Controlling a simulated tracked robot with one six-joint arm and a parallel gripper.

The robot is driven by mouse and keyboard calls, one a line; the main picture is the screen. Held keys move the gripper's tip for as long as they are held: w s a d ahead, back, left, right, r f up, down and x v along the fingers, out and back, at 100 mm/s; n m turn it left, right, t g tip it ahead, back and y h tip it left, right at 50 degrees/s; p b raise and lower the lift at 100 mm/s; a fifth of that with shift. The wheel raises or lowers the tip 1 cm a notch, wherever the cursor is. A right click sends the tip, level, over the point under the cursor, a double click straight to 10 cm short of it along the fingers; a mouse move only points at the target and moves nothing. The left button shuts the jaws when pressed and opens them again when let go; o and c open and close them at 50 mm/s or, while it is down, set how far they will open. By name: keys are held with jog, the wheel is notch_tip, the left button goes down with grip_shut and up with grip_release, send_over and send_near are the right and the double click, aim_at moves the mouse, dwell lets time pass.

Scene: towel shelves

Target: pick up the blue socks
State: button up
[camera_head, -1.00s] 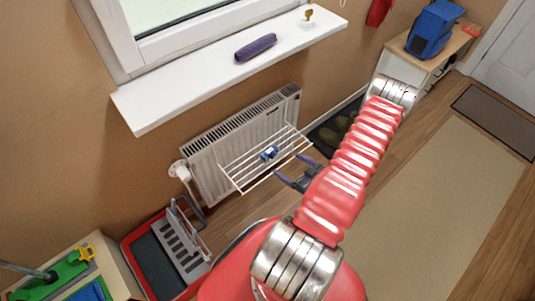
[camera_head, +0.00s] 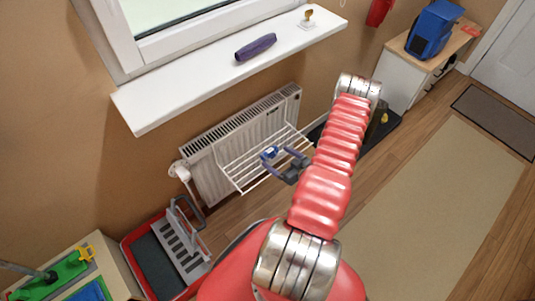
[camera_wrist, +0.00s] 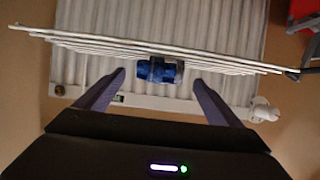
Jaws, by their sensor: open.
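The blue socks (camera_head: 271,152) are a small dark blue bundle with a lighter patch on the white wire rack in front of the radiator. In the wrist view the socks (camera_wrist: 159,70) sit on the rack's bars, ahead of and between my two fingers. My gripper (camera_head: 280,153) is open at the rack, with its purple-grey fingers spread around the sides of the socks in the head view. In the wrist view my gripper (camera_wrist: 159,80) shows its fingers apart with a gap to the socks on both sides. I cannot tell whether the fingertips reach past them.
The wire rack (camera_head: 240,178) hangs on the white radiator (camera_head: 205,165). A white windowsill (camera_head: 165,99) with a purple case (camera_head: 256,47) juts out above. A red-rimmed tray (camera_head: 136,240) stands at lower left. The beige rug (camera_head: 450,190) at right is clear.

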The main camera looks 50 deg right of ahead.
aim_at(273, 155)
jog(key=shift+w+f, duration=0.2)
jog(key=shift+w, duration=0.3)
jog(key=shift+x, duration=2.6)
jog(key=shift+c, duration=0.3)
jog(key=c, duration=1.1)
